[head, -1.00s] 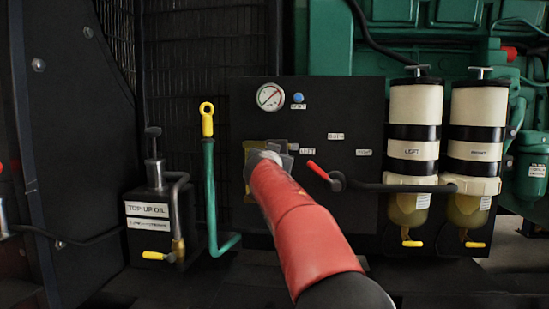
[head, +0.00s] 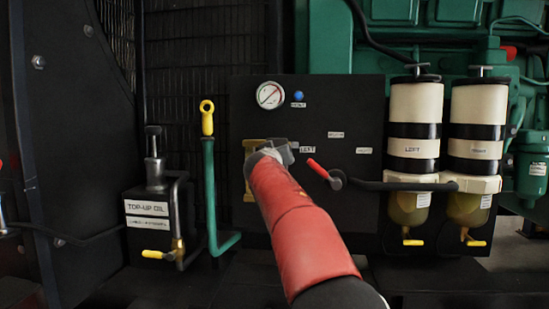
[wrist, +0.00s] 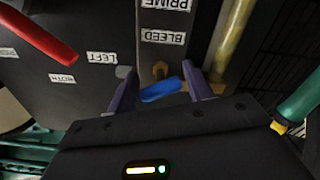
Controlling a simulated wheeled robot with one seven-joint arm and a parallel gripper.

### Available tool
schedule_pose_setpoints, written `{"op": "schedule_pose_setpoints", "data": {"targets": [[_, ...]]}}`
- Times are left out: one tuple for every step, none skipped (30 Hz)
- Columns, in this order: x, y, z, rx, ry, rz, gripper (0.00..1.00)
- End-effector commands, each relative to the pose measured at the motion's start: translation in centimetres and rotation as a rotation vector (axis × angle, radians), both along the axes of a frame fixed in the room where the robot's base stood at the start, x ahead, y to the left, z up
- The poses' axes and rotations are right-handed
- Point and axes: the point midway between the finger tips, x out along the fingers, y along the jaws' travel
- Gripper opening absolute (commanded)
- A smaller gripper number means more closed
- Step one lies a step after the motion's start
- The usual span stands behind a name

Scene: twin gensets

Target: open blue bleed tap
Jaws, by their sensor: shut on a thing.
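The blue bleed tap (wrist: 160,91) is a small lever on a brass fitting, below the label BLEED in the wrist view. My gripper (wrist: 163,85) has its two purplish fingers on either side of the blue lever and is shut on it. In the head view my gripper (head: 283,150) is against the black panel by a brass block (head: 250,180), below the gauge. My red arm and the gripper hide the blue lever there.
A red selector lever (head: 318,168) sticks out just right of my gripper, and it shows in the wrist view too (wrist: 38,36). A round gauge (head: 270,96) and a blue button (head: 298,96) are above. A green pipe with a yellow dipstick handle (head: 207,118) stands left. Two filters (head: 415,110) stand right.

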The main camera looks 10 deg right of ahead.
Motion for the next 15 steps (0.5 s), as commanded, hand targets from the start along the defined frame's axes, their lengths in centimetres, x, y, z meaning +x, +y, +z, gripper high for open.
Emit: {"op": "schedule_pose_setpoints", "data": {"targets": [[-0.02,-0.05,0.04,-0.042,0.013,-0.001,0.29],[-0.01,-0.05,0.05,-0.070,0.022,-0.001,0.29],[-0.03,-0.05,0.06,-0.106,0.034,-0.001,0.29],[-0.03,-0.05,0.07,-0.132,0.043,-0.001,0.29],[-0.03,-0.05,0.08,-0.160,0.052,-0.001,0.29],[-0.03,-0.05,0.10,-0.197,0.064,-0.001,0.29],[-0.03,-0.05,0.11,-0.224,0.072,-0.001,0.29],[-0.03,-0.05,0.12,-0.250,0.081,-0.001,0.29],[-0.03,-0.05,0.15,-0.287,0.093,-0.001,0.29],[-0.04,-0.05,0.15,-0.314,0.101,0.000,0.29],[-0.03,-0.03,0.16,-0.341,0.109,0.000,0.29],[-0.04,-0.02,0.18,-0.377,0.121,0.000,0.29],[-0.03,-0.01,0.20,-0.404,0.130,0.000,0.29],[-0.03,-0.01,0.21,-0.431,0.139,0.001,0.29],[-0.04,-0.02,0.22,-0.467,0.150,0.000,0.29]]}}
